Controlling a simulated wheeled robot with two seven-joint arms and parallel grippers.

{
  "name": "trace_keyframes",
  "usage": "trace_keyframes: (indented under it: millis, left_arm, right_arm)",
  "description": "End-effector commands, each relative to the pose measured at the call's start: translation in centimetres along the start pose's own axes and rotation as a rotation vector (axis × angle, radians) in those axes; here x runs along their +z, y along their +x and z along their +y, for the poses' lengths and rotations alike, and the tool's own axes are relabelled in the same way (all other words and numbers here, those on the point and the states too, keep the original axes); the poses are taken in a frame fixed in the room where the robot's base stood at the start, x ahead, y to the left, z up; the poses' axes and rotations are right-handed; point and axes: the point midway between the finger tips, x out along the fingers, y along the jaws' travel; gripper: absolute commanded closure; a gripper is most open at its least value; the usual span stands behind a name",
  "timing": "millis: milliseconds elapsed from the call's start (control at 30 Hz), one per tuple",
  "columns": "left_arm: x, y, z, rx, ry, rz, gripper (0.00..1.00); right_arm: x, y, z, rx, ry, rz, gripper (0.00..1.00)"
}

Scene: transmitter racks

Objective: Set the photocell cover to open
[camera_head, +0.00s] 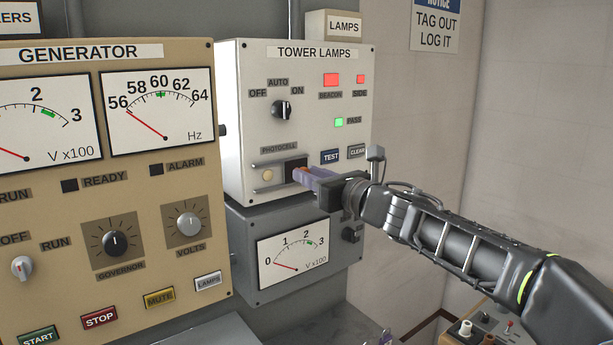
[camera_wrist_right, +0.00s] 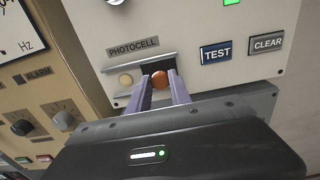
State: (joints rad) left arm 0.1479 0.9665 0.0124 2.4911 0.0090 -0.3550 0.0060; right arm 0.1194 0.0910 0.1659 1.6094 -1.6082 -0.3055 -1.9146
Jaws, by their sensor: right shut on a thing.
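The photocell cover (camera_head: 291,163) is a dark sliding plate in a slot under the PHOTOCELL label on the white tower lamps panel. It sits at the right part of its slot, and the cream round photocell (camera_head: 267,175) shows uncovered to its left. An orange-brown knob (camera_wrist_right: 159,79) stands out from the cover. My right gripper (camera_head: 302,174) reaches in from the right, with its purple fingers shut on the knob, one on each side. The fingers also show in the right wrist view (camera_wrist_right: 161,84). They hide part of the cover. My left gripper is not in view.
TEST (camera_head: 330,156) and CLEAR (camera_head: 357,152) buttons sit just right of the slot. A selector knob (camera_head: 281,110) is above. A grey meter box (camera_head: 340,262) is below, and the tan generator panel (camera_head: 215,150) stands to the left.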

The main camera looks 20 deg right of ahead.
Motion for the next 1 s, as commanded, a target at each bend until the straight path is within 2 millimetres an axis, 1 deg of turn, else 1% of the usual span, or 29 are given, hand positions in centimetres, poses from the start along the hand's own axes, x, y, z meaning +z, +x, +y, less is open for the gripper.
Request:
trace_keyframes:
  millis: [133,167,400,667,767,867,1000]
  left_arm:
    - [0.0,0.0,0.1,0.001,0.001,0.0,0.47]
    - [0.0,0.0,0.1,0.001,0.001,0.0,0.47]
    - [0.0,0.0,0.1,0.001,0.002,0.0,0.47]
    - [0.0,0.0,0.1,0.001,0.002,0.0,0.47]
    - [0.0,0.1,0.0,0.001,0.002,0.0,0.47]
    - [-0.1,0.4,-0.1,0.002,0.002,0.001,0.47]
    - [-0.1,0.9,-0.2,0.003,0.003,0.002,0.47]
  right_arm:
    - [0.2,-0.1,-0.3,-0.006,-0.001,-0.003,1.0]
    - [0.2,-0.1,-0.3,-0.006,-0.001,-0.003,0.74]
    - [0.2,-0.1,-0.2,-0.004,-0.001,-0.003,0.54]
    - [0.2,-0.1,0.0,-0.001,-0.001,-0.003,0.54]
    - [0.1,-0.5,0.0,-0.001,-0.002,-0.003,0.54]
    - [0.1,-1.4,0.0,-0.001,-0.003,-0.004,0.54]
    - [0.1,-3.6,-0.1,-0.004,-0.004,-0.004,0.54]
